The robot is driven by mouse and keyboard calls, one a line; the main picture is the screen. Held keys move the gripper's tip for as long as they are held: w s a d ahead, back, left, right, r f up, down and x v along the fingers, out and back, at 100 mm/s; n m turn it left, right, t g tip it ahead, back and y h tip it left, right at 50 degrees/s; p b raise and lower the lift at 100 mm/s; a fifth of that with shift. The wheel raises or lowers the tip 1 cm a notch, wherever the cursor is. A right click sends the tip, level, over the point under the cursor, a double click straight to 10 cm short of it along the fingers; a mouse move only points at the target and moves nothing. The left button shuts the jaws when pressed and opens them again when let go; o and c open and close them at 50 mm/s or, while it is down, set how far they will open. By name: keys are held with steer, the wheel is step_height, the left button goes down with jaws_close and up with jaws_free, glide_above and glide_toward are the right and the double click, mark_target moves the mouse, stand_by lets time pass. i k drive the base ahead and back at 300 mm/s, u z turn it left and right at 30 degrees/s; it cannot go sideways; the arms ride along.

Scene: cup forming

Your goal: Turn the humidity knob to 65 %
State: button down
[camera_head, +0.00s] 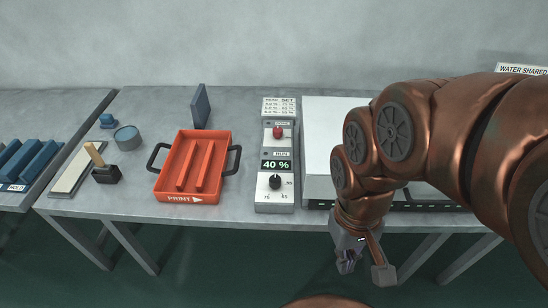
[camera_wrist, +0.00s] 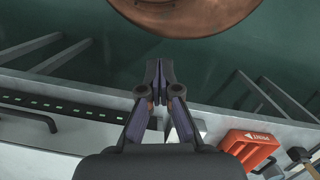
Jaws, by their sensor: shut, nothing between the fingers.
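The humidity control panel (camera_head: 263,190) is a narrow pale box standing on the bench. Its black knob (camera_head: 275,182) sits near the front end, with small scale marks around it. A red button (camera_head: 278,132) is farther back on the panel. My gripper (camera_head: 363,273) hangs in front of the bench edge, to the right of the panel and apart from it. In the wrist view my gripper (camera_wrist: 159,90) has its fingers together and empty. The knob cannot be made out in the wrist view.
An orange tray (camera_head: 193,192) marked PRINT stands left of the panel; it also shows in the wrist view (camera_wrist: 243,143). A white machine (camera_head: 325,130) stands right of the panel, partly behind my arm.

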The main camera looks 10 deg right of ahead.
mark_target(275, 180)
steer(key=k, duration=1.2)
steer(key=u, duration=1.05)
steer(key=i, duration=1.3)
steer(key=z, duration=0.3)
